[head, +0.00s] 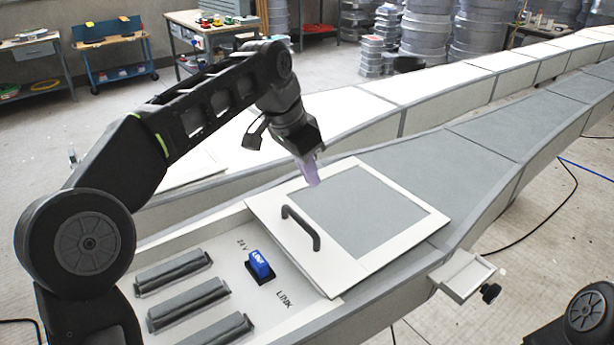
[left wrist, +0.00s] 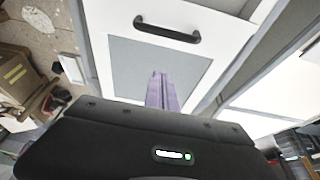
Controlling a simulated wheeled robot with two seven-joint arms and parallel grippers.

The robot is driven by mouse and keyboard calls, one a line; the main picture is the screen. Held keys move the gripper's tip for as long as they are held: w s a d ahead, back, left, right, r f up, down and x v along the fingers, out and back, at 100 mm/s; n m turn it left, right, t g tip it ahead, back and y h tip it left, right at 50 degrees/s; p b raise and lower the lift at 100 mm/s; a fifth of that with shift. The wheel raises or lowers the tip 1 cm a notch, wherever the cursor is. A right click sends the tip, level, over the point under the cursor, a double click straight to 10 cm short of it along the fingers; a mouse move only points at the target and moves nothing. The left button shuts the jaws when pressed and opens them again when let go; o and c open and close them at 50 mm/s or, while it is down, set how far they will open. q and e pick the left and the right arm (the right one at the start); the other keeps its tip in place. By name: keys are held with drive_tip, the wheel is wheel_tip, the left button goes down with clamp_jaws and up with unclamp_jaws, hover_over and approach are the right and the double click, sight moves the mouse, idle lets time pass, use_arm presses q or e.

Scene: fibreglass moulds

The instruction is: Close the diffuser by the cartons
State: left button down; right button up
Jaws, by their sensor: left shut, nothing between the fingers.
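The diffuser looks like a white-framed panel (head: 425,228) with a grey inset and a dark bar handle (head: 302,228). It lies on the near long mould, beside an uncovered recess (head: 215,247) holding dark slotted blocks and a blue switch (head: 260,265). My left gripper (head: 312,180), with purple fingers, is shut and empty over the panel's far left edge. In the left wrist view the fingertips (left wrist: 158,78) appear over the grey inset, apart from the handle (left wrist: 167,30); I cannot tell whether they touch the panel. A brown carton (left wrist: 15,75) shows at left there. My right gripper is out of view.
A small white bracket with a black knob (head: 490,293) sticks out from the mould's right side. A second long mould (head: 360,112) runs behind. Workbenches (head: 115,45) and stacked grey drums (head: 425,35) stand at the back. A cable crosses the floor at right.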

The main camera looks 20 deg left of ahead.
use_arm(q)
hover_over(320, 224)
wheel_tip(320, 224, down, 8)
drive_tip(key=shift+r, duration=0.1)
drive_tip(key=s+a, duration=0.2)
drive_tip(key=shift+s+a+f, duration=0.15)
drive_tip(key=shift+s+f, duration=0.05)
drive_tip(key=shift+s, duration=0.2)
drive_tip(key=shift+s+a+f, duration=0.1)
drive_tip(key=shift+s, duration=0.05)
